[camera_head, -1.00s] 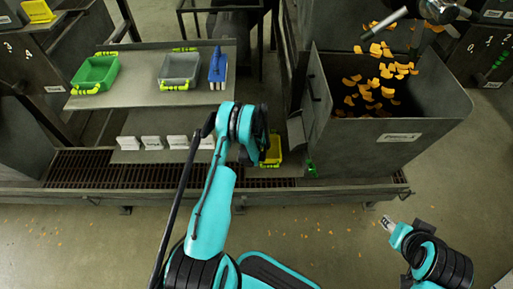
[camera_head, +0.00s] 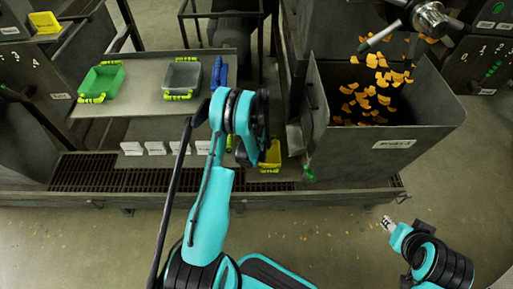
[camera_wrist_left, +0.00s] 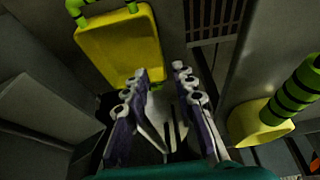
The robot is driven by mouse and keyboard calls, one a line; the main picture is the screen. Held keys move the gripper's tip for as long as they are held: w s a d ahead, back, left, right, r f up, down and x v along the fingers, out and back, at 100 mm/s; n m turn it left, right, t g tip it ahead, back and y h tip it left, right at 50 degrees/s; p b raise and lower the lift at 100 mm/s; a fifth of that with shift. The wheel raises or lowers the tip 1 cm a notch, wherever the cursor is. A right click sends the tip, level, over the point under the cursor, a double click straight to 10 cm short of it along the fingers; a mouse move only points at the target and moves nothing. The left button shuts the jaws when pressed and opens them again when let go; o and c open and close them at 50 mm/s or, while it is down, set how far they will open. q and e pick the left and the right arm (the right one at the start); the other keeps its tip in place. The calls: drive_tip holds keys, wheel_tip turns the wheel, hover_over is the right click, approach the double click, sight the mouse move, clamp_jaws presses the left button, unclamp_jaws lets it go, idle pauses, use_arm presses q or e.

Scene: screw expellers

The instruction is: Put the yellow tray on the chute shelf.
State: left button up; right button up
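The yellow tray (camera_head: 271,155) sits low beside the chute bin, partly hidden by my left arm in the head view. In the left wrist view, a yellow tray (camera_wrist_left: 120,45) with a yellow-green handle lies at the upper left. My left gripper (camera_wrist_left: 160,72) has its fingers spread, with nothing visible between the tips; the left finger overlaps the tray's lower edge, and contact is unclear. My left gripper is hidden behind its arm in the head view. My right gripper (camera_head: 388,223) is over the floor at the lower right, too small to read. I cannot tell which surface is the chute shelf.
A table (camera_head: 140,100) at the left holds a green tray (camera_head: 101,80), a grey tray (camera_head: 182,78) and a blue item (camera_head: 219,72). Another yellow tray (camera_head: 44,22) is at the upper left. The chute bin (camera_head: 400,140) contains orange pieces. A yellow part (camera_wrist_left: 250,125) with striped handle is at right.

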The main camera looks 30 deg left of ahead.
use_arm(q)
drive_tip(key=s+d+r+m, duration=0.1)
drive_tip(key=s+d+r, duration=0.15)
drive_tip(key=r, duration=0.65)
drive_tip(key=s+d+r+m+t, duration=0.1)
drive_tip(key=d+r, duration=0.3)
drive_tip(key=r, duration=0.4)
drive_tip(key=s+d+r+m, duration=0.1)
drive_tip(key=d+r, duration=0.2)
drive_tip(key=r, duration=0.6)
drive_tip(key=s+d+r+m, duration=0.1)
drive_tip(key=s+d+r, duration=0.2)
drive_tip(key=s, duration=0.4)
drive_tip(key=s+d+r+m+t+h, duration=0.1)
drive_tip(key=s+d+r, duration=0.2)
drive_tip(key=s, duration=0.3)
drive_tip(key=s+d+r+m+t+h, duration=0.1)
drive_tip(key=s+d+r, duration=0.2)
drive_tip(key=s, duration=0.4)
drive_tip(key=shift+s+d+r, duration=0.25)
drive_tip(key=shift+s+d, duration=0.05)
drive_tip(key=shift+d, duration=0.15)
